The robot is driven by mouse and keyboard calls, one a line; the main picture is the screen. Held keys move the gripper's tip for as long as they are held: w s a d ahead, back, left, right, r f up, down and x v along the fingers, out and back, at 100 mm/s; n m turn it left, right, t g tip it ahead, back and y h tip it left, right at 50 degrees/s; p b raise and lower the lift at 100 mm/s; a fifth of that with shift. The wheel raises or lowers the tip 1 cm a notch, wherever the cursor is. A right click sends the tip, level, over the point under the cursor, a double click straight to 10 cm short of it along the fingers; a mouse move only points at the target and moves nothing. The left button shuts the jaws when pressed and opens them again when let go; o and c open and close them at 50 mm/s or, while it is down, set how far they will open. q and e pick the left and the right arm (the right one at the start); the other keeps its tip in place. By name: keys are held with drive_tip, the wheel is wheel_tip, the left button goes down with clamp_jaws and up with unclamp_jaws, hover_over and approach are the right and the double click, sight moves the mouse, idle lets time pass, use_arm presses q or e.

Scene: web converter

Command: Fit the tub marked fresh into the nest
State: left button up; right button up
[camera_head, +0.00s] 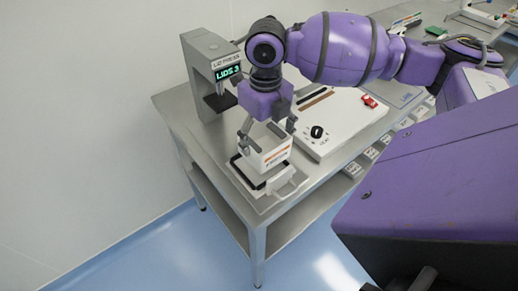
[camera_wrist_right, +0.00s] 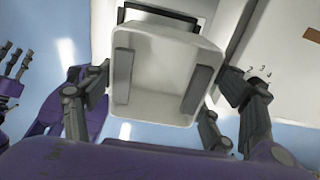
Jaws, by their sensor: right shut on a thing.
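My right gripper (camera_head: 268,124) is shut on a white tub (camera_head: 275,155) with an orange stripe and a small label that seems to read fresh. The tub hangs slightly tilted over the bench. The wrist view shows the tub (camera_wrist_right: 155,75) between the grey fingers, its open inside facing the camera. A dark-rimmed nest (camera_head: 236,166) lies just below and to the left of the tub, partly hidden by it. I cannot tell whether they touch. What seems to be my left gripper (camera_wrist_right: 15,68) shows at the left edge of the wrist view, its jaw opening unclear.
A grey lid press (camera_head: 203,58) with a green "LIDS 3" display stands behind the nest. A white panel (camera_head: 345,120) with a black knob (camera_head: 316,132) and a red piece (camera_head: 369,101) lies to the right. The steel bench's (camera_head: 170,103) front edge is close to the nest.

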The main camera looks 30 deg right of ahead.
sight(260, 154)
drive_tip(key=shift+a+f, duration=0.35)
drive_tip(key=f, duration=0.3)
drive_tip(key=shift+w+a+f, duration=0.15)
drive_tip(key=shift+a+f, duration=0.05)
drive_tip(key=shift+a, duration=0.05)
drive_tip(key=shift+f, duration=0.15)
use_arm(q)
drive_tip(key=shift+s+f, duration=0.2)
drive_tip(key=shift+s, duration=0.3)
use_arm(e)
drive_tip(key=o, duration=0.7)
drive_tip(key=shift+f, duration=0.15)
drive_tip(key=o, duration=0.5)
drive_tip(key=shift+c, duration=0.2)
use_arm(q)
drive_tip(key=shift+w, duration=0.3)
drive_tip(key=shift+w+r, duration=0.1)
drive_tip(key=shift+w, duration=0.05)
